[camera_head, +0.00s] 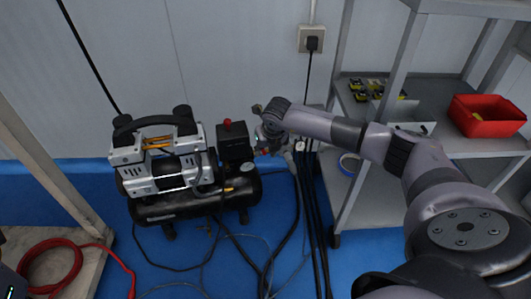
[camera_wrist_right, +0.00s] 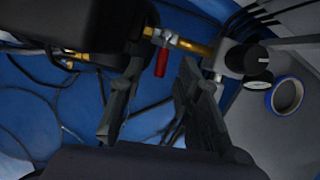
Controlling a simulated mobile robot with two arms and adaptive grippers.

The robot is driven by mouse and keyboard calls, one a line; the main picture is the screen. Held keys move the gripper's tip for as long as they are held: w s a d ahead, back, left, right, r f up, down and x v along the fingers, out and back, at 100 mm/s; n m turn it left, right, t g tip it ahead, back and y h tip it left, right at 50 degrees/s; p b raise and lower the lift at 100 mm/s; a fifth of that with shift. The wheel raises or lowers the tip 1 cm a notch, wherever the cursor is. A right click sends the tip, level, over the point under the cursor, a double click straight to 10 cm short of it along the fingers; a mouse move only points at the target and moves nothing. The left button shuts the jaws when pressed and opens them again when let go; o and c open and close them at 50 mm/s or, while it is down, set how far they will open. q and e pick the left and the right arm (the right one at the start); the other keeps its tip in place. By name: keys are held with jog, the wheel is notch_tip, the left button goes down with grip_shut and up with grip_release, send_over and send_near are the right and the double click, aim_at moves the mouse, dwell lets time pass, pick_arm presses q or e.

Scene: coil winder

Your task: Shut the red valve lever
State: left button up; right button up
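The red valve lever (camera_wrist_right: 162,61) shows in the right wrist view, sticking out crosswise from a brass pipe and valve fitting (camera_wrist_right: 187,45). My right gripper (camera_wrist_right: 160,85) is open, with one finger on each side of the lever and a visible gap to each. No contact with the lever shows. In the head view my right gripper (camera_head: 266,132) is beside the right end of the black and silver compressor (camera_head: 160,208), and it largely hides the valve there.
A round gauge or knob (camera_wrist_right: 257,60) and a blue tape roll (camera_wrist_right: 286,95) lie right of the valve. A grey shelf (camera_head: 352,190) with a red bin (camera_head: 486,116) stands right. Black cables (camera_head: 316,230) and hoses run over the blue floor. A red hose (camera_head: 62,248) lies left.

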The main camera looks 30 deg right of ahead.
jog(key=shift+c, duration=0.5)
grip_shut()
